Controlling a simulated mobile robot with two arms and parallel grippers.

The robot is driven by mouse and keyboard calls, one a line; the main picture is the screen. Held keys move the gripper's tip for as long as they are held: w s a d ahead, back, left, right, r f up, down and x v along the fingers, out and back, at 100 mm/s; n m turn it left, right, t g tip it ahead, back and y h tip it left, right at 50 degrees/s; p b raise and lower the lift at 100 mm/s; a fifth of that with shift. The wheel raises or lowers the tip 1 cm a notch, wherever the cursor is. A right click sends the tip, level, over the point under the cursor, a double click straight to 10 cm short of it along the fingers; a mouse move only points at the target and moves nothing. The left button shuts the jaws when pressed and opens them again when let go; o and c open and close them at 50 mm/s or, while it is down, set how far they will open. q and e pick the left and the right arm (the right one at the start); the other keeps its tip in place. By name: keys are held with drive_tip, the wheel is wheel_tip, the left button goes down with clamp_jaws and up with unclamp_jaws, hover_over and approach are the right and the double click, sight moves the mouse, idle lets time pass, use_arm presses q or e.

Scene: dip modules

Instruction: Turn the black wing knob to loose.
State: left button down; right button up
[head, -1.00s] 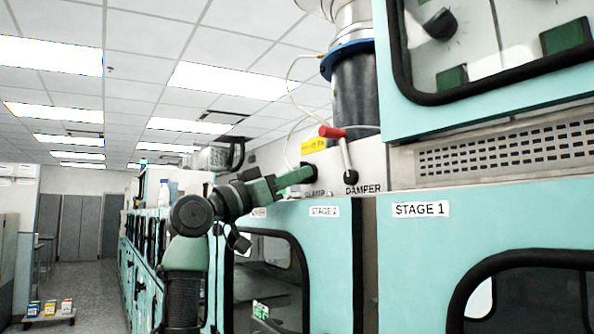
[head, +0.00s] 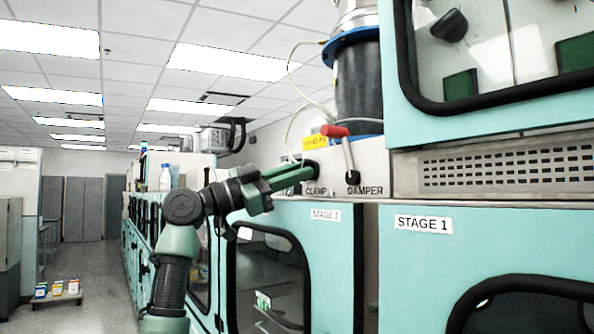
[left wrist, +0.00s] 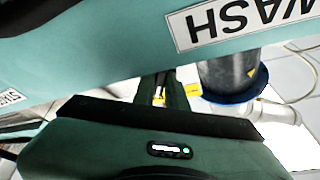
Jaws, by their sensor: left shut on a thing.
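The black wing knob (head: 313,168) sits on the pale panel above the CLAMP label (head: 316,191). Only part of it shows past my fingers. My left gripper (head: 306,172) reaches up to it from the left and is shut on it. The knob's wing is hidden between the fingers, so I cannot tell its angle. In the left wrist view the green fingers (left wrist: 172,93) run close together, and the knob cannot be made out there. My right gripper is not in view.
Right of the knob stands the red-handled damper lever (head: 336,131). A black cylinder with a blue collar (head: 358,92) rises behind. Teal STAGE 2 (head: 337,238) and STAGE 1 (head: 422,260) cabinet fronts lie below. The aisle at left holds a low cart (head: 57,297).

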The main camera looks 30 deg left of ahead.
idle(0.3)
use_arm(q)
drive_tip(key=c, duration=1.4)
unclamp_jaws()
drive_tip(key=shift+c, duration=0.2)
drive_tip(key=b+v, duration=0.3)
drive_tip(key=v, duration=0.4)
drive_tip(key=shift+s+a+f, duration=0.25)
